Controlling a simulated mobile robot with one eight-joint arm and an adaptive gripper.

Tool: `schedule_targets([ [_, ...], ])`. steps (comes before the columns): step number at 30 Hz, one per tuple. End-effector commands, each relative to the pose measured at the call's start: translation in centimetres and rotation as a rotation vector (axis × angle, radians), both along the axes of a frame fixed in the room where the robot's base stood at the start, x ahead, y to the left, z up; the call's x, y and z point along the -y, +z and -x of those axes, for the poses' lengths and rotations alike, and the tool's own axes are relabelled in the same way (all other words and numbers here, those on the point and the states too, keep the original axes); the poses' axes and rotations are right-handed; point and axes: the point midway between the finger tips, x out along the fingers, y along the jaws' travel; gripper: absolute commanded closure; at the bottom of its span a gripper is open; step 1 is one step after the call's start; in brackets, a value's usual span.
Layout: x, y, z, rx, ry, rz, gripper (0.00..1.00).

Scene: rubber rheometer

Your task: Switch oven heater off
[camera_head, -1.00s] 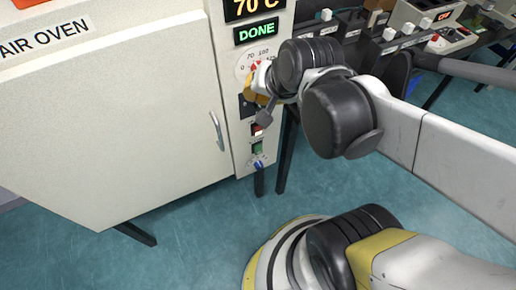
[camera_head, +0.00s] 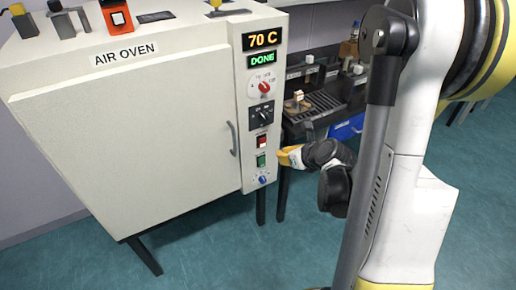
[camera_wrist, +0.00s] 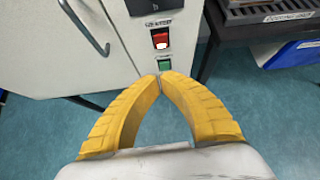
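The air oven (camera_head: 130,110) stands at left with a control panel on its right side. The panel carries a red rocker switch (camera_head: 261,141), also near the top of the wrist view (camera_wrist: 160,38), with a bright patch on its lower part. A small label above it is too small to read surely. A green switch (camera_head: 261,161) sits just below it, also in the wrist view (camera_wrist: 165,65). My gripper (camera_head: 284,155) is beside the panel's right edge at about the green switch's height. In the wrist view its yellow fingers (camera_wrist: 162,76) meet at the tips, empty, just below the green switch.
Above the switches are a black rotary switch (camera_head: 261,115), a red-pointer dial (camera_head: 264,87) and displays reading 70 C and DONE. A blue knob (camera_head: 263,180) is below. The oven door handle (camera_head: 233,138) is left of the panel. A dark bench (camera_head: 315,105) stands to the right.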

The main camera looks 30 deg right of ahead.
Motion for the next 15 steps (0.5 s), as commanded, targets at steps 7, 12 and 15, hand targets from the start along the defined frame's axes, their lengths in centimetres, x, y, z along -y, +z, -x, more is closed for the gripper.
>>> schedule_targets([
  [7,0.26,-0.25,0.03,0.004,-0.028,-0.033,1.00],
  [12,0.24,-0.28,-0.02,0.004,-0.026,-0.030,1.00],
  [15,0.23,-0.65,-0.44,0.003,-0.025,-0.030,1.00],
])
